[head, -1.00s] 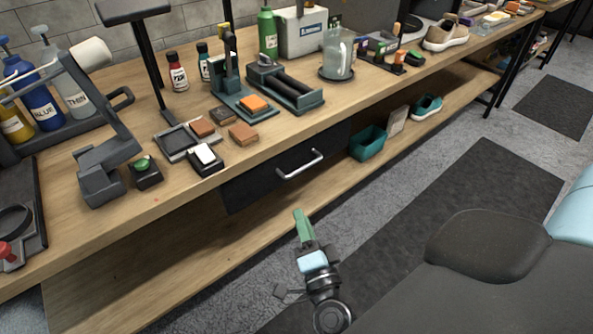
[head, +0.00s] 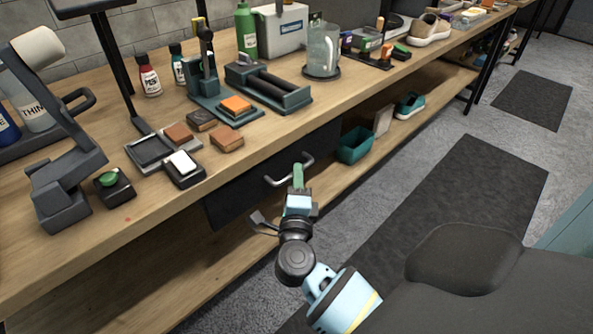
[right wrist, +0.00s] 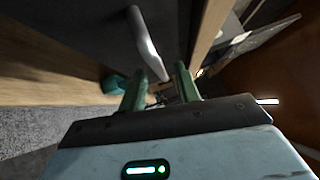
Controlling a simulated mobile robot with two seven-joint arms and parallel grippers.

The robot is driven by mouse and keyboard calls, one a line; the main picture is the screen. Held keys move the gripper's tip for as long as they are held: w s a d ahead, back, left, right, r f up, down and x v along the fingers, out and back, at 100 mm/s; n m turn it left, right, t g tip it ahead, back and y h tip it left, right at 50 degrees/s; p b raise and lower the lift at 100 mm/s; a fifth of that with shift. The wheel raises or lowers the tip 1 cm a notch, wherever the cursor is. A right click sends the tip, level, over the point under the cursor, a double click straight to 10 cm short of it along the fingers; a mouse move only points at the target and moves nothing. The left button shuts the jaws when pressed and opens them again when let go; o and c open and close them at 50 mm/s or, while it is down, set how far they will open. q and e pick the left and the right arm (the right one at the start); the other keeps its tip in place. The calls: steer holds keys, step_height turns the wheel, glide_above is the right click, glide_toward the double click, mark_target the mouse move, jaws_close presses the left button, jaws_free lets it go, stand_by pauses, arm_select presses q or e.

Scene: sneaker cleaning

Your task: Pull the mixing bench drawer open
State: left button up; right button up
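The mixing bench drawer (head: 232,202) has a dark front under the bench top and looks closed. Its silver bar handle (head: 279,182) also shows in the right wrist view (right wrist: 147,42). My right gripper (head: 298,170) is right at the handle, its green fingers overlapping the bar in the head view. In the right wrist view the two green fingers (right wrist: 161,80) stand apart, and the lower end of the bar reaches down between their tips. I cannot tell whether they touch it. My left gripper is not in view.
The bench top (head: 130,215) holds bottles, a clear jug (head: 322,50), sponge blocks and a small block with a green top (head: 108,180). A teal bin (head: 355,146) and a teal shoe (head: 409,105) sit on the lower shelf.

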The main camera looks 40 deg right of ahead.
steer(key=shift+x, duration=1.45)
jaws_close()
